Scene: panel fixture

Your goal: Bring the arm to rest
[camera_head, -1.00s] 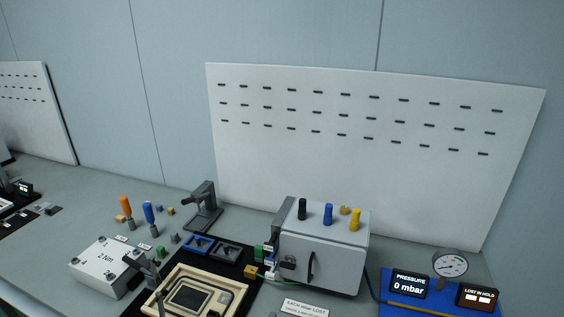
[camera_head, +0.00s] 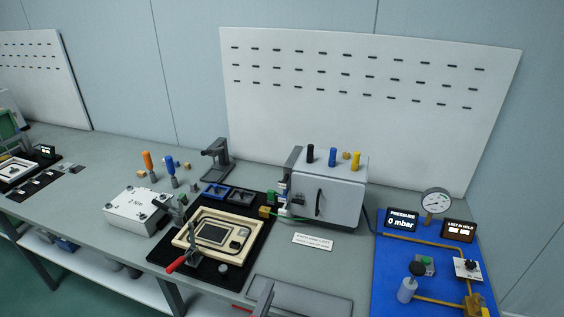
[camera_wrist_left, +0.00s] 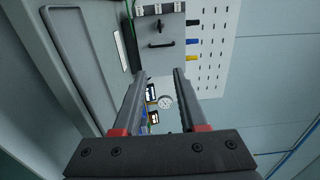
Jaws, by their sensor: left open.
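My left gripper (camera_head: 264,296) shows only in part at the bottom edge of the head view, in front of the bench and over the left end of a grey tray. In the left wrist view my left gripper (camera_wrist_left: 164,74) has its two grey fingers apart, with red pieces at their bases. Nothing is held between them. The pressure gauge (camera_wrist_left: 166,102) shows in the gap, well beyond the fingers. My right gripper is in neither view.
A fixture with a cream frame (camera_head: 181,238) and red-handled clamp (camera_head: 177,263) stands left of the gripper. Behind are a grey box (camera_head: 341,205) with a handle and a white pegboard (camera_head: 300,115). A blue pressure panel (camera_head: 392,272) is at right. The grey tray (camera_head: 320,297) lies flat.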

